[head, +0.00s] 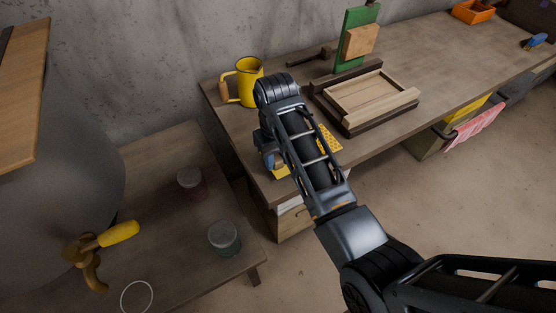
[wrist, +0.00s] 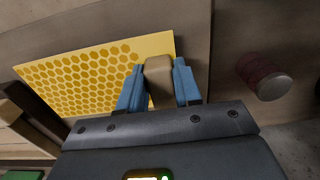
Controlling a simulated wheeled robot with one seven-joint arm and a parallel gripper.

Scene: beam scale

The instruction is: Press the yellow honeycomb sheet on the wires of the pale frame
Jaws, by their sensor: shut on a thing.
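The yellow honeycomb sheet (head: 330,139) shows in part beside my arm in the head view, over the near left part of the workbench. It shows larger in the wrist view (wrist: 90,75). My gripper (head: 272,163) is shut on a tan block (wrist: 158,78) at one end of the sheet; my blue fingers stand on both sides of the block in the wrist view (wrist: 158,85). The pale frame (head: 344,113) lies in a dark wooden holder (head: 345,131) to the right of the sheet and apart from it. I cannot make out its wires.
A yellow jug (head: 249,82) stands left of the holder. A green board with a wooden block (head: 360,41) stands behind it. An orange box (head: 473,11) is far right. Two jars (head: 190,181) (head: 224,238) stand on the lower bench at left.

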